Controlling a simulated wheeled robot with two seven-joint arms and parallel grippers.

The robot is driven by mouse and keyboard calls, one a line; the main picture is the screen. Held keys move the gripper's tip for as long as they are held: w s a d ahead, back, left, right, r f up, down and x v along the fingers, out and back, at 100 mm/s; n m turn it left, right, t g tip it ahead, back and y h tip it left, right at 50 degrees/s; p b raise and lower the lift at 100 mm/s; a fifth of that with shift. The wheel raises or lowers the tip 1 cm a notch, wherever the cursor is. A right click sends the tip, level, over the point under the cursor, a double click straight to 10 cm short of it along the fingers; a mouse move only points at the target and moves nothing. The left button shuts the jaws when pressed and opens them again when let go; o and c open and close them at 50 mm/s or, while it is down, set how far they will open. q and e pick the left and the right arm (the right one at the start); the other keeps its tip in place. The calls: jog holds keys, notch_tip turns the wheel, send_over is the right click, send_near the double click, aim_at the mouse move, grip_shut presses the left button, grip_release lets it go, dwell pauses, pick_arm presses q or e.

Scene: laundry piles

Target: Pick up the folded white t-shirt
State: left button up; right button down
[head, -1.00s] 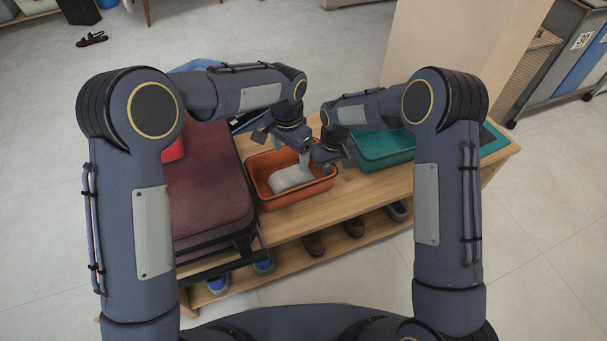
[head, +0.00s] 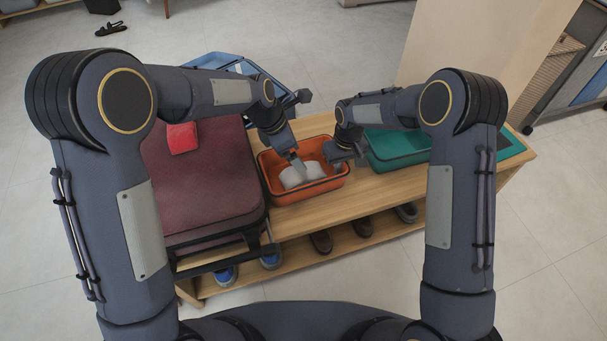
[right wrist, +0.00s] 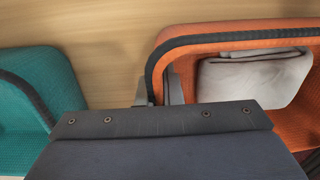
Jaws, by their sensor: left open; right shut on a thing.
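The folded white t-shirt (head: 288,180) lies inside an orange basket (head: 310,197) on the wooden bench. It also shows in the right wrist view (right wrist: 255,78), flat and greyish white. My left gripper (head: 299,167) is open over the basket, with its fingers at the shirt; whether they touch it I cannot tell. My right gripper (head: 359,158) is at the basket's right side. In the right wrist view its fingers (right wrist: 160,90) are shut on the basket's rim. Part of the shirt is hidden behind my left gripper.
A teal basket (head: 400,158) stands to the right on the bench (head: 370,190). A dark red suitcase (head: 205,190) with a red item (head: 182,138) on it is at the left. Shoes (head: 322,241) sit on the lower shelf. A blue basket (head: 215,66) is behind.

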aim_at(307, 172)
pick_arm(q)
jog(key=shift+w+f+n, duration=0.1)
jog(key=shift+f+n, duration=0.35)
jog(key=shift+n, duration=0.15)
jog(key=x, duration=0.6)
jog(key=shift+r, duration=0.1)
jog(key=x, duration=0.5)
jog(key=shift+s+a, duration=0.15)
jog(key=shift+s, duration=0.35)
pick_arm(e)
jog(key=shift+a+r, duration=0.1)
jog(key=shift+a, duration=0.1)
pick_arm(q)
jog(key=shift+w+f, duration=0.15)
jog(key=shift+f, duration=0.25)
pick_arm(e)
jog(key=shift+d, duration=0.1)
pick_arm(q)
jog(key=shift+r, duration=0.1)
pick_arm(e)
jog(key=shift+d, duration=0.1)
pick_arm(q)
jog(key=shift+r, duration=0.1)
jog(key=c, duration=1.1)
jog(key=shift+c, duration=0.2)
jog(key=shift+r, duration=0.1)
